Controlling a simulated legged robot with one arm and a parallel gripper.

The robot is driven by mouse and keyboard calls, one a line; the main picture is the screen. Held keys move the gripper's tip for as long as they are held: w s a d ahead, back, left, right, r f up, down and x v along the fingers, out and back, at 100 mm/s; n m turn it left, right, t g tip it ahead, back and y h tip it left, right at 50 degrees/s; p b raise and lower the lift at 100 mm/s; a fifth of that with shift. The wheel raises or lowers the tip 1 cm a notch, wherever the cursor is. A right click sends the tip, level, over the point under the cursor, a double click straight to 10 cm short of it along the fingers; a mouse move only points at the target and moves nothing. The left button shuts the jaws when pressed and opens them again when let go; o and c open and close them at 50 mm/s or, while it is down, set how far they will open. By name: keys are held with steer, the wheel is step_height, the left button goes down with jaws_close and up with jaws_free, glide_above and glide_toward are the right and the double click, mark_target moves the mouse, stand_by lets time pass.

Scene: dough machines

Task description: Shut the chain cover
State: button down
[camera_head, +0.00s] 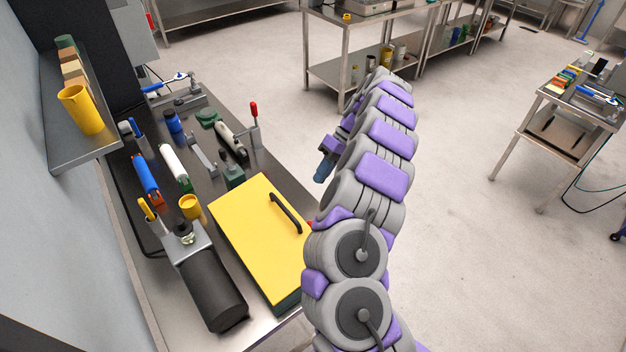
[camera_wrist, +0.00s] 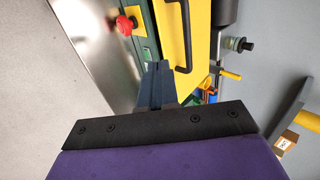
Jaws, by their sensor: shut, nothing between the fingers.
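The chain cover (camera_head: 258,238) is a yellow panel with a black bar handle (camera_head: 286,212), over a dark green housing on the bench. From the head view it looks roughly flat on the housing; I cannot tell whether a gap remains at its edge. My gripper (camera_head: 323,168) is to the right of the cover and beyond its handle, with its fingers together and empty. In the wrist view the shut fingers (camera_wrist: 155,86) point toward the green housing edge (camera_wrist: 150,46), with the yellow cover (camera_wrist: 168,28) and handle (camera_wrist: 185,45) just beyond. I cannot tell whether they touch.
A red button (camera_wrist: 126,25) is on the housing side nearest my gripper. A black motor (camera_head: 211,287) lies left of the cover. Bottles, tools and a red-handled clamp (camera_head: 254,120) crowd the bench behind. The floor (camera_head: 470,230) to the right is clear.

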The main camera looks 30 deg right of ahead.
steer(key=d, duration=0.1)
step_height(320, 180, up, 10)
steer(key=t+h+p, duration=0.1)
steer(key=h+p, duration=0.2)
steer(key=h, duration=0.4)
glide_above(284, 207)
steer(key=d, duration=0.2)
steer(key=f, duration=0.4)
steer(key=a+f+b, duration=0.1)
steer(key=f, duration=0.6)
steer(key=shift+a+f, duration=0.4)
steer(key=shift+f+b, duration=0.3)
steer(key=shift+f, duration=0.55)
